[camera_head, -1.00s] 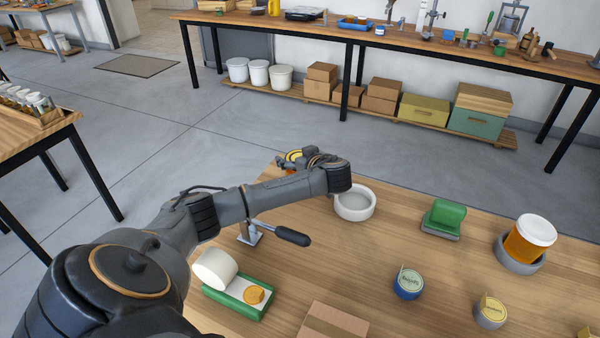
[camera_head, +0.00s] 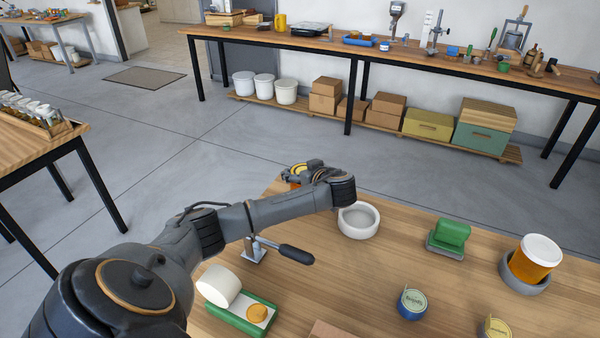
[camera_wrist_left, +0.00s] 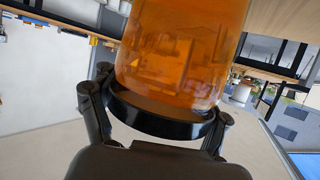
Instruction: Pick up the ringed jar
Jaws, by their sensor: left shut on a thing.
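An amber jar (camera_wrist_left: 180,50) fills the top of the left wrist view. A dark band (camera_wrist_left: 160,118) runs around its near end, between my fingers; I cannot tell whether it belongs to the jar or to my gripper. My left gripper (camera_head: 312,174) is shut on this jar beyond the white ring. In the head view only a bit of amber (camera_head: 294,184) and yellow shows past the gripper, which hides the rest. Another amber jar (camera_head: 529,267) with a white lid stands in a grey ring (camera_head: 520,287) at the right. My right gripper is not in view.
The white ring (camera_head: 359,220) is empty. A green-topped block (camera_head: 450,235), a black-handled clamp (camera_head: 295,254), a green tray (camera_head: 245,320) with a white roll and blue (camera_head: 411,304) and yellow (camera_head: 495,328) round tins stand on the wooden table (camera_head: 390,265). Its middle is fairly clear.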

